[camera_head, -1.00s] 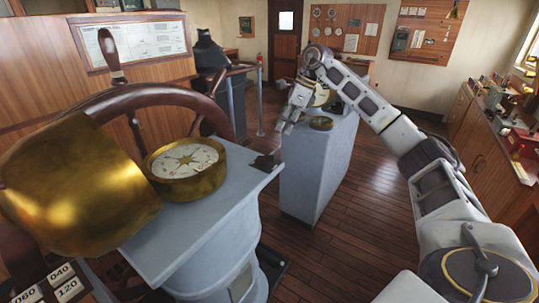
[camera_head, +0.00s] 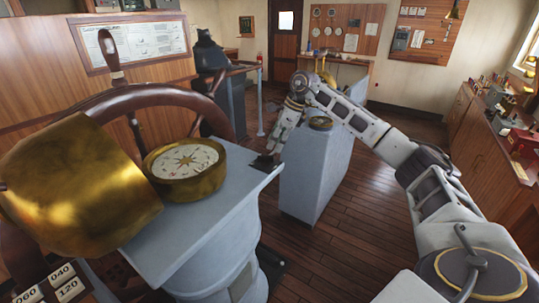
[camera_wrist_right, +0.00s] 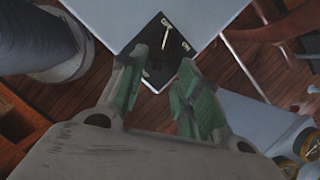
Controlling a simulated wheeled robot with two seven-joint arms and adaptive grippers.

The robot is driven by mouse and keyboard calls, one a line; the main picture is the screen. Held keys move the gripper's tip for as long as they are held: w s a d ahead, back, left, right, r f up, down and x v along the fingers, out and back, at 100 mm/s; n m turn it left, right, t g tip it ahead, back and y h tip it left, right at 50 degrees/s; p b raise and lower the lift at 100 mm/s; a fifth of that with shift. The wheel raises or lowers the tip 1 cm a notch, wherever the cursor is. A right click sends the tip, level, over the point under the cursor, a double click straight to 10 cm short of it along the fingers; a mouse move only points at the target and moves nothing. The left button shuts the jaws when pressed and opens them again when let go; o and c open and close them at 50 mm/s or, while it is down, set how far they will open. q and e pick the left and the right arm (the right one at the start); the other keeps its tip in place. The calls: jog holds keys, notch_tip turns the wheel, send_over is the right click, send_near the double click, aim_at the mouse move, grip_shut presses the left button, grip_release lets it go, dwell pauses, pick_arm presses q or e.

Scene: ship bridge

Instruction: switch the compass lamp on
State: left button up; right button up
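The compass (camera_head: 185,170) with a white card in a brass bowl sits on the grey binnacle (camera_head: 190,245). A domed brass hood (camera_head: 80,190) is left of it. A dark switch plate (camera_head: 265,162) is at the binnacle's right corner. In the right wrist view the plate (camera_wrist_right: 183,47) has small pale lettering and a thin pale lever (camera_wrist_right: 166,36). My right gripper (camera_head: 270,153) is just above the plate. In the wrist view its green-padded fingers (camera_wrist_right: 165,62) are apart with nothing between them, partly covering the plate. I cannot tell whether they touch it. My left gripper is not in view.
The wooden steering wheel (camera_head: 165,97) stands behind the compass. A grey pedestal (camera_head: 315,170) with a brass instrument (camera_head: 320,123) stands beyond my right gripper. A cabinet (camera_head: 480,150) lines the right wall. The wooden floor between them is clear.

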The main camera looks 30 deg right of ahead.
aim_at(269, 156)
jog(key=shift+x, duration=3.05)
grip_shut()
